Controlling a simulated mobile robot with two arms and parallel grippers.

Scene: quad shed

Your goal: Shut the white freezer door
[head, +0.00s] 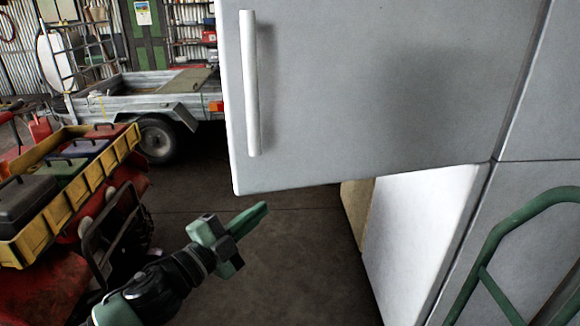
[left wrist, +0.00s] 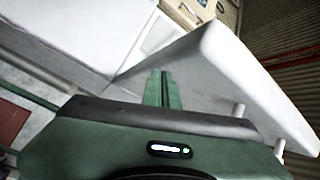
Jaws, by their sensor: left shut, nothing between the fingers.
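The white freezer door (head: 370,90) fills the upper right of the head view, with a vertical white handle (head: 251,85) near its left edge. It stands open, swung out from the white body (head: 420,230) below and behind it. In the left wrist view the door (left wrist: 262,88) slants across the upper right, its rounded white edge towards me. My left gripper (head: 262,208) is shut and empty, below the door's lower edge in the head view. My right gripper is not in view.
A yellow tray (head: 70,185) of coloured cases sits on a red vehicle at left. A trailer (head: 150,95) stands behind. A green tubular frame (head: 490,240) is at lower right. Bare floor (head: 290,250) lies between the vehicle and the freezer.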

